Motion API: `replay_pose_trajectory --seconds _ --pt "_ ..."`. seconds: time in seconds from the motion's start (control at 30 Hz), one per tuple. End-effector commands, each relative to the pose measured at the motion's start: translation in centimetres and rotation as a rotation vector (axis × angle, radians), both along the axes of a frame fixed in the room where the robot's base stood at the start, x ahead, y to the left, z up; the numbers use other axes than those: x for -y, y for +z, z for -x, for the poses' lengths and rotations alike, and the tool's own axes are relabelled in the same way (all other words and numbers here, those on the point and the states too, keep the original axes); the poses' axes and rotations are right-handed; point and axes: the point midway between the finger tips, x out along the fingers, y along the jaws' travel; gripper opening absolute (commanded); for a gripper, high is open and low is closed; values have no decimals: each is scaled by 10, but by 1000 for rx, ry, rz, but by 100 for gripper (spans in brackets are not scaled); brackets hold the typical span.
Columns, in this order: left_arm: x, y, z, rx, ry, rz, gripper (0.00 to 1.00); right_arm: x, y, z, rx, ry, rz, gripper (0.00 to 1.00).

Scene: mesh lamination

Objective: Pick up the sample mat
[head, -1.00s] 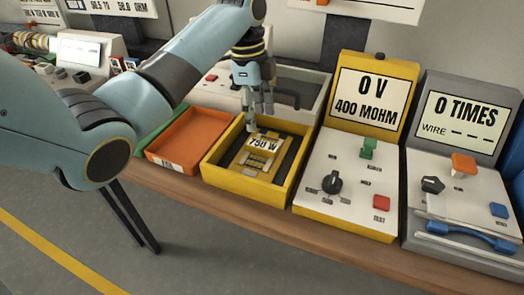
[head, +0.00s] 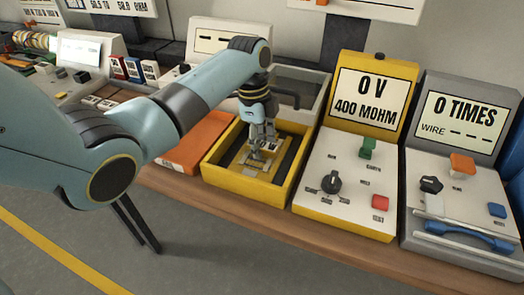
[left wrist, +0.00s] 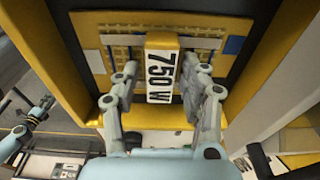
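My left gripper (head: 257,153) points down into this tray, over the mat. In the left wrist view my left gripper (left wrist: 162,72) is open, with one finger on each side of the labelled block and a gap to it on both sides. In the head view the fingers partly hide the label.
An orange tray (head: 203,143) stands left of the yellow tray. A yellow meter box (head: 345,185) reading 0 V, 400 MOHM stands close on the right, with a grey counter box (head: 460,190) beyond it. The wooden bench edge (head: 270,222) runs in front.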

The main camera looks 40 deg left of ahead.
Motion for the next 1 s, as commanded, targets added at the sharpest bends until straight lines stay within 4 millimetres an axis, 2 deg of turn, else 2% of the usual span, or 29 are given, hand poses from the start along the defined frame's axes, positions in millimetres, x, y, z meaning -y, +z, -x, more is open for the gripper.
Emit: replay_pose_trajectory --seconds 0.03,0.3,0.57,0.73,0.87,0.97,1.0 --pt "0 0 0 0 0 0 35 0 0 0 0 0 0 25" --pt "0 0 0 0 0 0 0 -1 0 0 0 -1 -1 25" --pt "0 1 0 1 0 0 0 -5 0 0 0 -1 -6 25" --pt "0 8 -1 3 0 -1 0 -5 -1 0 0 -2 -6 25" --pt "0 24 -1 5 1 -1 0 -5 -1 0 0 -2 -6 25" --pt "0 45 -2 7 0 -2 0 -5 -3 0 0 -1 -6 25" --pt "14 48 -1 5 -3 5 0 -5 -4 0 0 -2 -5 25"
